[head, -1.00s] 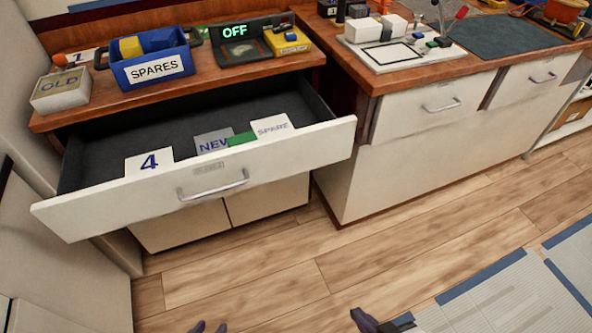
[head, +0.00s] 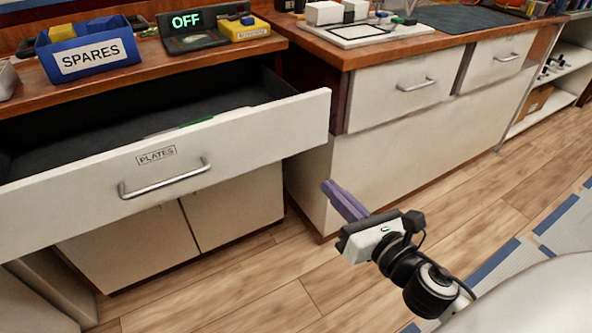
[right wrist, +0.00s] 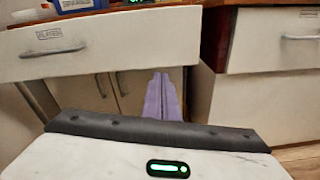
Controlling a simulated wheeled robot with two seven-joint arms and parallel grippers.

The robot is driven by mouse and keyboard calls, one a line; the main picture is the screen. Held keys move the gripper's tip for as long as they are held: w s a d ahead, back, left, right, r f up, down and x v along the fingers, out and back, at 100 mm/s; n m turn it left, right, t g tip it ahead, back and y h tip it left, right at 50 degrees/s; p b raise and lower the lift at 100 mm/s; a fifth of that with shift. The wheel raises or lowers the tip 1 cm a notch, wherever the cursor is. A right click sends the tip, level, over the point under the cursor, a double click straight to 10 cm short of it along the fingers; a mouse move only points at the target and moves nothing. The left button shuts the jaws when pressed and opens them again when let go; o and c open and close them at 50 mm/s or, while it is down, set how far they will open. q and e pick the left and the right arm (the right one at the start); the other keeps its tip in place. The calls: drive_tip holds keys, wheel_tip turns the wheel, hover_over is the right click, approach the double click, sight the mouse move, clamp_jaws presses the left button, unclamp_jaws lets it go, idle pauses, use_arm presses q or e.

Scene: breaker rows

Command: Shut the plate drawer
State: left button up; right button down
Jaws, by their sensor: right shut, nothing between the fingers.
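The plate drawer (head: 240,143) stands pulled out from the left cabinet, its white front labelled PLATES and fitted with a metal bar handle (head: 165,179). A green edge (head: 196,122) shows inside it; most of the contents are hidden behind the front. My right gripper (head: 328,186) is shut and empty, in front of the drawer's right end and a little below it, apart from it. In the right wrist view the purple fingers (right wrist: 162,80) are together, below the drawer front (right wrist: 150,42). My left gripper is out of view.
The worktop above holds a blue SPARES bin (head: 88,57), an OFF display (head: 188,25) and a yellow block (head: 242,28). The right cabinet has closed drawers (head: 405,90). Open wooden floor (head: 270,275) lies in front.

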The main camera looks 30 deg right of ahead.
drive_tip(key=r+n, duration=0.1)
drive_tip(key=n, duration=0.2)
approach(289, 139)
drive_tip(key=shift+t, duration=0.4)
drive_tip(key=w, duration=0.6)
drive_tip(key=shift+w+f+b, duration=0.2)
drive_tip(key=shift+f+b, duration=0.1)
drive_tip(key=shift+w+d, duration=0.1)
